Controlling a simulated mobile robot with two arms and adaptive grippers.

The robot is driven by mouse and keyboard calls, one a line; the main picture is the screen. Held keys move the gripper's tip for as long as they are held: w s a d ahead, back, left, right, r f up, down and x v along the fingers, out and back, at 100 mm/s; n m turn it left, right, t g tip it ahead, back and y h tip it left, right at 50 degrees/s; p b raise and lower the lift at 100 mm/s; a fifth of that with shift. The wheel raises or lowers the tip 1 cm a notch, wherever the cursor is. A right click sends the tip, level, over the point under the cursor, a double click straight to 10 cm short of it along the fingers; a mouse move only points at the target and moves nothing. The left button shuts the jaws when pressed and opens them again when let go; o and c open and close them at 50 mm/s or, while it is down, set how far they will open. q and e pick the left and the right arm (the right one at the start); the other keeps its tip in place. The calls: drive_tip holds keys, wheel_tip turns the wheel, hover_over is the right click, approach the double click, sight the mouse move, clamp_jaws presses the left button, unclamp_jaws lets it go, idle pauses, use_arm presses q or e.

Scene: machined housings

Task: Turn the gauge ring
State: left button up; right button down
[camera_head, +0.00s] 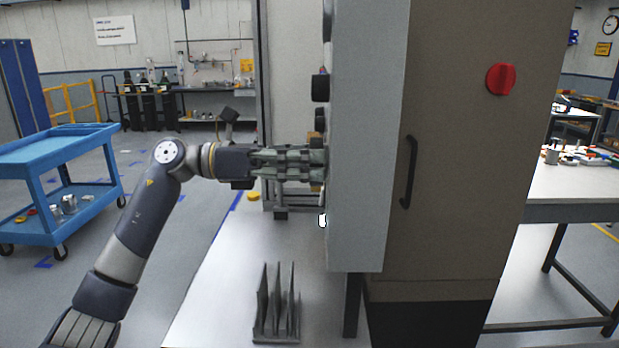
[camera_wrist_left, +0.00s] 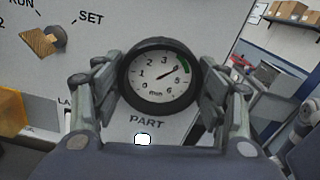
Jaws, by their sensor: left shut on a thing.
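The gauge in the left wrist view has a thick black ring (camera_wrist_left: 126,92) around a white dial (camera_wrist_left: 158,88) numbered up to 6 and marked mm. Its needle points near 4, close to a green arc at the upper right of the dial. The word PART is printed below it on the pale panel. My left gripper (camera_head: 318,163) reaches the panel side of the tall cabinet in the head view. Its fingers are shut on the gauge ring from left and right. The ring is hidden in the head view. My right gripper is in neither view.
A small white lit spot (camera_wrist_left: 142,139) is below PART. The cabinet (camera_head: 455,150) has a black handle and a red knob. A grey finned rack (camera_head: 276,335) stands on the surface below my arm.

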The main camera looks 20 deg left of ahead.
use_arm(q)
drive_tip(key=shift+f+m+b, duration=0.1)
drive_tip(key=shift+m+b, duration=0.3)
drive_tip(key=o, duration=1)
drive_tip(key=shift+d, duration=0.1)
drive_tip(key=shift+o, duration=0.2)
drive_tip(key=v, duration=1.2)
